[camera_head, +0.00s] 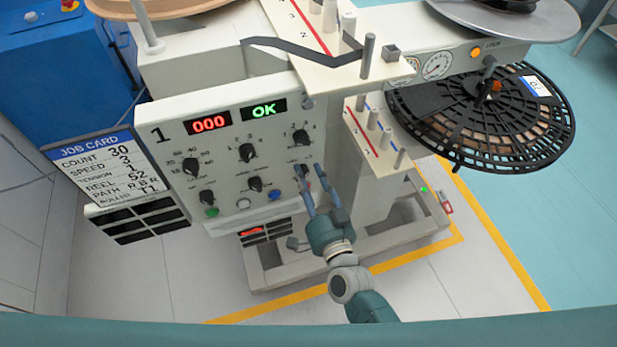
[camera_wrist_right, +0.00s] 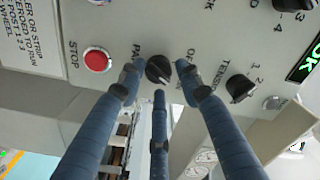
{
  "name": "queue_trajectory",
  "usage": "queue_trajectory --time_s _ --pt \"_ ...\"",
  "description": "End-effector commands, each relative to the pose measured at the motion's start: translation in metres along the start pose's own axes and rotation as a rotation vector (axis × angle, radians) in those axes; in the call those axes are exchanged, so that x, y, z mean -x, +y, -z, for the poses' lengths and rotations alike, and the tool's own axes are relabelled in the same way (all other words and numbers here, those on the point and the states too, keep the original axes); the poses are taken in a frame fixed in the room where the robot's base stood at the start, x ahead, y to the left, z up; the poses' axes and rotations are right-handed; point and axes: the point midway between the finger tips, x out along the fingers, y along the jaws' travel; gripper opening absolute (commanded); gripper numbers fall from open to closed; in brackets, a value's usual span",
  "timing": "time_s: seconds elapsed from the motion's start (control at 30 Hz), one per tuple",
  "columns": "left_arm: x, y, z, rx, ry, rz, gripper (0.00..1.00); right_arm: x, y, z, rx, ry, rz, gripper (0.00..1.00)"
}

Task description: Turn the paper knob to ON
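The paper knob (camera_wrist_right: 158,69) is a small black rotary knob on the cream control panel. In the right wrist view, part of the word PAPER stands beside it and part of OFF on its other side. Which way its pointer faces is hard to tell. My right gripper (camera_wrist_right: 159,78) is open, with its blue-grey fingers spread around the knob and visible gaps to it. In the head view my right gripper (camera_head: 309,176) is at the panel's lower right and mostly hides the knob. My left gripper is not in view.
A red STOP button (camera_wrist_right: 97,60) and the tension knob (camera_wrist_right: 240,88) flank the paper knob. The panel also has several other knobs, a red 000 display (camera_head: 208,123) and a green OK display (camera_head: 263,109). A job card (camera_head: 95,165) hangs at left; a black reel (camera_head: 487,118) stands right.

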Motion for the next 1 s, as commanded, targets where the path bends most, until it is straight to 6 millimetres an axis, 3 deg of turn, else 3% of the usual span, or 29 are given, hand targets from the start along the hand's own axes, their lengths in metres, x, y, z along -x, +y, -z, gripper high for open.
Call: queue_trajectory --time_s 0.3,0.43,0.8,1.0 --pt "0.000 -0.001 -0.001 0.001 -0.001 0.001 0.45 0.001 -0.002 -0.003 0.001 -0.006 0.002 0.45" --pt "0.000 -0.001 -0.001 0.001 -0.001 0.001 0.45 0.010 -0.001 -0.004 0.002 -0.008 0.000 0.45" --pt "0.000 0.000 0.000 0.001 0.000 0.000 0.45 0.084 -0.002 -0.004 0.001 -0.010 0.001 0.45" --pt "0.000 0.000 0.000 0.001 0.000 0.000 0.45 0.112 -0.004 -0.004 0.001 -0.008 0.005 0.45"
